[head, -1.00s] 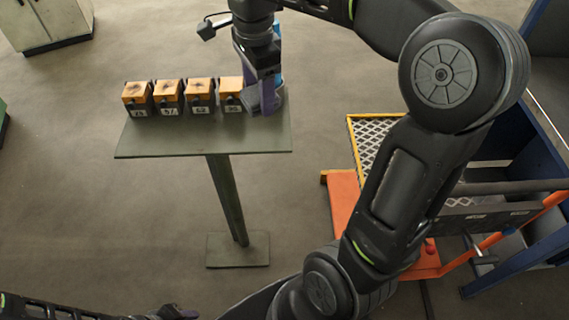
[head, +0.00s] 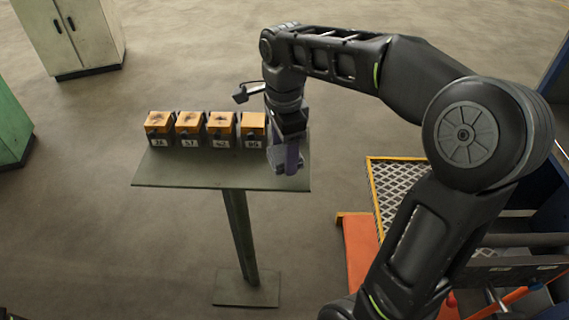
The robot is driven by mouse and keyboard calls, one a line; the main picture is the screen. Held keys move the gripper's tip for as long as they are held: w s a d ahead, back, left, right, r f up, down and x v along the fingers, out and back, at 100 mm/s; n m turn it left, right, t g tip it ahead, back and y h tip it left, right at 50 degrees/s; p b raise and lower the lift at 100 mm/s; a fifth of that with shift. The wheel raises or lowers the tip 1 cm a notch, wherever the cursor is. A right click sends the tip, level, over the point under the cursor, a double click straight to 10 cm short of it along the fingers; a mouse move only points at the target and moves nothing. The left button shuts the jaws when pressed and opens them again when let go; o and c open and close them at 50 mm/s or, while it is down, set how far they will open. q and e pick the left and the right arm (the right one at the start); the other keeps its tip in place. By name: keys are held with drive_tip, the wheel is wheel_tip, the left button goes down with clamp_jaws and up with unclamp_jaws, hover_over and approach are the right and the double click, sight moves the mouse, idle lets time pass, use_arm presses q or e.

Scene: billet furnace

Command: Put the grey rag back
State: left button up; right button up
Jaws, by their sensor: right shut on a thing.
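My right gripper (head: 285,155) hangs over the right end of the small table (head: 222,177), just right of the row of orange-topped blocks. It is shut on a small grey-purple thing (head: 277,160), low between the fingers, which seems to be the grey rag. The rag's outline is hard to tell from the fingers. It is close to the tabletop; I cannot tell whether it touches. My left gripper is not in view.
Several numbered blocks (head: 190,128) with orange tops stand along the table's back edge. A mesh panel with a yellow frame (head: 398,184) and an orange base (head: 360,252) stand at right. A pale cabinet (head: 88,35) is at the back left. The table's front is clear.

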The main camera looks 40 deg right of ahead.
drive_tip(key=shift+f, duration=0.1)
wheel_tip(320, 180, down, 4)
drive_tip(key=shift+r, duration=0.2)
idle(0.3)
drive_tip(key=shift+f, duration=0.15)
drive_tip(key=o, duration=1.2)
